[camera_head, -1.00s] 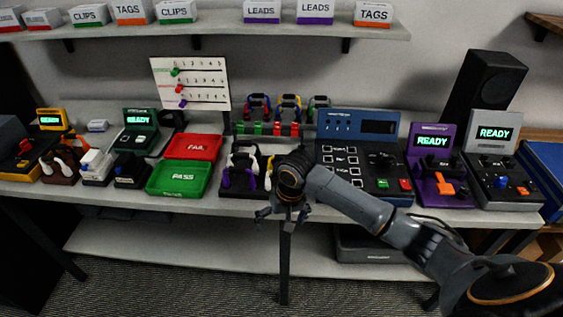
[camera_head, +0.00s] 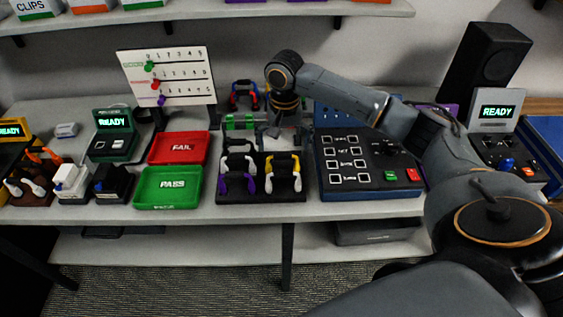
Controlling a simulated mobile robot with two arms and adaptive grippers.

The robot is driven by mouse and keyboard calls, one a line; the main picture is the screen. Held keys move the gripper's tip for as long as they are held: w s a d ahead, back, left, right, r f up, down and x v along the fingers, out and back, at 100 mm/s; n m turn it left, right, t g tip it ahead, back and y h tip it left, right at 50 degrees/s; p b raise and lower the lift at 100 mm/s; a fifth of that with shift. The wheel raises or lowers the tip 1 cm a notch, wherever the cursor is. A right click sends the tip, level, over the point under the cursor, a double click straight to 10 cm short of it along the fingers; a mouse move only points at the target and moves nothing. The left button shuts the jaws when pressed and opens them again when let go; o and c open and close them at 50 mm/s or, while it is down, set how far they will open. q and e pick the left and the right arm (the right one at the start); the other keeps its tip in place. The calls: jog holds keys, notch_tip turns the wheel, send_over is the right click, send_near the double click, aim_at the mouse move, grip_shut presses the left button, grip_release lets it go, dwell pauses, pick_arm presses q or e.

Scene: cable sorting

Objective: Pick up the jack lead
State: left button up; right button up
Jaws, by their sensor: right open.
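Several short leads with coloured plugs are in view; I cannot tell which one is the jack lead. A white and purple lead (camera_head: 238,182) and a yellow and white lead (camera_head: 283,178) sit side by side in a black holder (camera_head: 262,197) at the middle front of the bench. A dark and white lead (camera_head: 238,147) is behind them. A red and blue lead (camera_head: 243,97) hangs on the rack at the back. My right gripper (camera_head: 280,138) is open, pointing down just behind the black holder, and hides part of the rack. My left gripper is out of view.
A red FAIL tray (camera_head: 180,146) and a green PASS tray (camera_head: 169,186) stand left of the holder. A blue tester (camera_head: 369,176) stands close on its right, partly under my right arm. A white peg board (camera_head: 165,77) stands behind.

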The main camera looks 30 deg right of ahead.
aim_at(283, 154)
jog(key=f, duration=0.3)
jog(key=shift+w+f, duration=0.25)
notch_tip(283, 154, down, 3)
jog(key=shift+a+r+p, duration=0.1)
jog(key=shift+r+p, duration=0.05)
jog(key=shift+p, duration=0.6)
notch_tip(283, 154, down, 2)
jog(key=shift+s, duration=0.1)
jog(key=shift+f, duration=0.25)
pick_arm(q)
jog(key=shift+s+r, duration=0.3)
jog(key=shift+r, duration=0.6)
pick_arm(e)
jog(key=c, duration=0.9)
